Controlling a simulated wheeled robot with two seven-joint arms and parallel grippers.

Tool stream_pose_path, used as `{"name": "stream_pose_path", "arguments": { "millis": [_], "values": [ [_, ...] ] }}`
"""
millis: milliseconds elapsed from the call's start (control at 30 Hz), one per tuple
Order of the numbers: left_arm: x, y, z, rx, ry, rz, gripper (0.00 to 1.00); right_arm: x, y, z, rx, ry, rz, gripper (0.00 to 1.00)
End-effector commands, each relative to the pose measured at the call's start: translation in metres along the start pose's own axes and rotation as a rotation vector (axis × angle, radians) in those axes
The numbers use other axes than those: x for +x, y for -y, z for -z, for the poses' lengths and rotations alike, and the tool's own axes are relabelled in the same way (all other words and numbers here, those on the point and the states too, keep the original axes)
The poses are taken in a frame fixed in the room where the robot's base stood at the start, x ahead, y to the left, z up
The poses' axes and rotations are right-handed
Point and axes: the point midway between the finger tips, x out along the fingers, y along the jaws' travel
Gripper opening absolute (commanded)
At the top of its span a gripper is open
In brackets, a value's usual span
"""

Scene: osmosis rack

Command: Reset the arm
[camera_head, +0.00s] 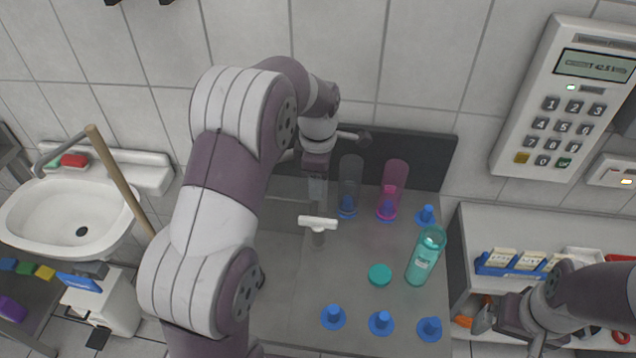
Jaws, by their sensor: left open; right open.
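My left arm (212,210) rises through the middle of the camera_head view and bends over the rack's worktop. Its gripper (317,182) points down behind a white T-shaped tap (318,224), near a clear bottle (349,185) and a pink bottle (393,190). It is open, with nothing seen held in it. My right arm (598,297) comes in at the lower right. Its gripper (487,318) is open in front of the white shelf and is partly hidden by the arm's own links.
A teal bottle (426,256) stands beside its teal cap (380,274). Several blue pegs (381,322) stand on the grey worktop (350,280). A blue tray (490,268) with boxes sits on the right shelf (500,228). A sink (70,215) and wooden stick (120,180) are left; a keypad (565,110) is on the wall.

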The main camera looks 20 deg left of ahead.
Motion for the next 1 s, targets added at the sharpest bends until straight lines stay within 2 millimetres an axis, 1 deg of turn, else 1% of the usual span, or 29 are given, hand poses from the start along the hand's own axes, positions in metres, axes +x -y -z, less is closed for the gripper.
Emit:
{"name": "stream_pose_path", "arguments": {
  "millis": [433,467,533,567,600,667,700,767,800,867,900,1000],
  "values": [
    [-0.001,0.000,0.000,0.001,0.000,0.000,0.43,0.000,0.000,0.000,0.000,0.000,0.000,0.93],
    [-0.001,0.000,0.000,0.009,0.000,0.000,0.43,0.000,0.000,0.000,0.000,0.000,0.000,0.93],
    [-0.001,-0.002,0.000,0.080,0.001,-0.007,0.43,0.000,0.000,0.000,0.000,0.000,0.000,0.93],
    [-0.001,-0.004,-0.001,0.141,0.002,-0.020,0.43,0.000,0.000,0.000,0.000,0.000,0.000,0.93],
    [0.002,-0.004,-0.001,0.254,0.001,-0.031,0.43,0.000,0.000,0.000,0.000,0.000,0.000,0.93],
    [0.014,0.007,0.001,0.480,-0.001,-0.028,0.43,0.000,0.000,0.000,0.000,0.000,0.000,0.93],
    [0.019,0.019,0.002,0.660,-0.004,-0.032,0.43,0.000,0.000,0.000,0.000,0.000,0.000,0.93],
    [0.025,0.043,0.003,0.951,-0.011,-0.041,0.43,0.003,0.000,0.000,0.000,0.000,0.000,0.93],
    [0.028,0.061,0.002,1.144,-0.018,-0.050,0.43,0.004,0.000,-0.001,0.000,0.000,0.000,0.93],
    [0.030,0.093,0.003,1.416,-0.031,-0.062,0.43,0.007,0.000,-0.001,0.000,0.000,0.000,0.93],
    [0.031,0.113,0.003,1.566,-0.042,-0.070,0.43,0.009,0.000,-0.001,0.000,0.000,0.000,0.93],
    [0.032,0.156,0.005,1.795,-0.059,-0.082,0.43,0.013,0.000,-0.002,0.000,0.000,0.000,0.93]
  ]
}}
